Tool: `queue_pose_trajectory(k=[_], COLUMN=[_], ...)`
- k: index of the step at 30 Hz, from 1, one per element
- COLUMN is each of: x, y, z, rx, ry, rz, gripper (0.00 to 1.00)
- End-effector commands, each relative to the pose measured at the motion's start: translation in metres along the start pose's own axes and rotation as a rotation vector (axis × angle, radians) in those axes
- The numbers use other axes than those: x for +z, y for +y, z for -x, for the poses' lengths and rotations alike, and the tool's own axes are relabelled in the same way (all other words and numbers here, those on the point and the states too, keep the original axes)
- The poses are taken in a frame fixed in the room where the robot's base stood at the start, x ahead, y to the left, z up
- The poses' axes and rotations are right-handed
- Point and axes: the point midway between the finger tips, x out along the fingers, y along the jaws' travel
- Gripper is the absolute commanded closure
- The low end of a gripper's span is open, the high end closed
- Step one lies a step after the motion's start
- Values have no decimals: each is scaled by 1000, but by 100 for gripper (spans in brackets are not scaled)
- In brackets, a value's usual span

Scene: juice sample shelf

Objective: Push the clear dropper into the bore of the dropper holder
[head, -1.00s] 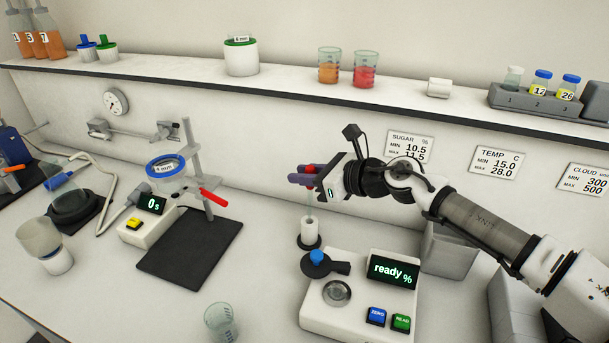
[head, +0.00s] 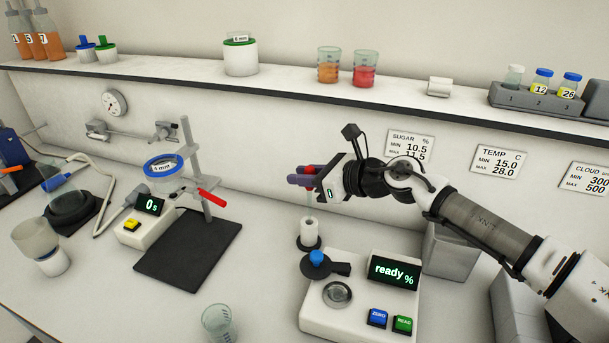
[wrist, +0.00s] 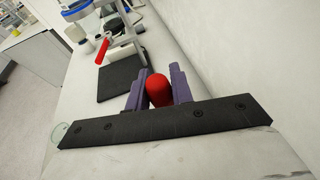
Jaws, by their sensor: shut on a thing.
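My gripper (head: 299,179) is shut on the clear dropper, with its purple fingers around the red bulb (wrist: 158,90). In the head view the clear dropper's thin stem (head: 310,204) points down below the fingers. The dropper holder (head: 310,232) is a white cylinder on a dark round base, standing behind the meter. The stem's lower end is at the top of the holder, and the dropper looks about upright. I cannot tell how deep the tip sits in the bore. In the wrist view the holder is hidden.
The meter (head: 345,315) with its "ready %" display stands just in front of the holder. A stand with a red handle (head: 213,197) and a black mat (head: 188,246) are to the left. A clear beaker (head: 217,322) stands at the front. The shelf (head: 200,72) runs above.

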Motion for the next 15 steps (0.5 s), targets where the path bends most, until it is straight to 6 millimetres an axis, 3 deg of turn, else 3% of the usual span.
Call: queue_pose_trajectory(k=[15], x=[-10], y=[0], z=[-3], rx=[0], ry=[0], rz=[0], gripper=[87])
